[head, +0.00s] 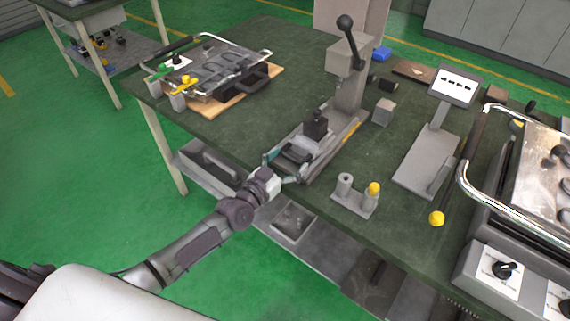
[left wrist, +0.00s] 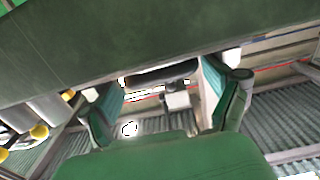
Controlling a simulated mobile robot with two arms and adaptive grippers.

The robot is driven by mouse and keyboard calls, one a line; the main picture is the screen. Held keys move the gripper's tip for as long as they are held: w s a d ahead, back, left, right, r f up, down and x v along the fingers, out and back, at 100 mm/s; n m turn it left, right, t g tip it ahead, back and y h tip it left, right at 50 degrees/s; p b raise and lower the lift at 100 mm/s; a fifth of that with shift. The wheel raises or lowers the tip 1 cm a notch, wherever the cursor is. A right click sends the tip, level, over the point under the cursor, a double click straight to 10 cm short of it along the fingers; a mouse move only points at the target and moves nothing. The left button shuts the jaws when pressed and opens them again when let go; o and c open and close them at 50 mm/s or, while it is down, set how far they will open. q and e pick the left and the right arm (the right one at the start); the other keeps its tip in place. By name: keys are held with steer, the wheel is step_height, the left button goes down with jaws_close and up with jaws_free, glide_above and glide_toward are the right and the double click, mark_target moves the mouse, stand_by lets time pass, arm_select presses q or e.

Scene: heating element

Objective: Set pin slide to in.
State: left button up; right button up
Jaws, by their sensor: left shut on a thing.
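The pin slide appears to be the dark sliding part (head: 294,154) at the near end of the grey lever-press fixture (head: 318,147), on the front edge of the green workbench. My left gripper (head: 279,169) is at that near end, its two teal-padded fingers spread on either side of the slide's front end and closed on it. In the left wrist view a dark bar (left wrist: 160,76) lies between the fingers (left wrist: 164,88). The exact contact is too small to see. How far in the slide stands I cannot tell. My right gripper is not in view.
A holder with two grey posts (head: 356,193), one yellow-topped, stands right of the fixture. The press lever (head: 350,40) rises behind it. A grey display stand (head: 430,150) and a metal-topped unit (head: 535,180) stand right. A fixture on a wooden board (head: 215,72) is back left.

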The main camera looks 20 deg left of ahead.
arm_select(q)
steer(key=shift+x, duration=1.4)
steer(key=o, duration=1.4)
steer(key=shift+s+a+f, duration=0.1)
steer(key=shift+s+a, duration=0.1)
steer(key=shift+s, duration=0.25)
steer(key=v, duration=1.1)
steer(key=shift+s, duration=0.1)
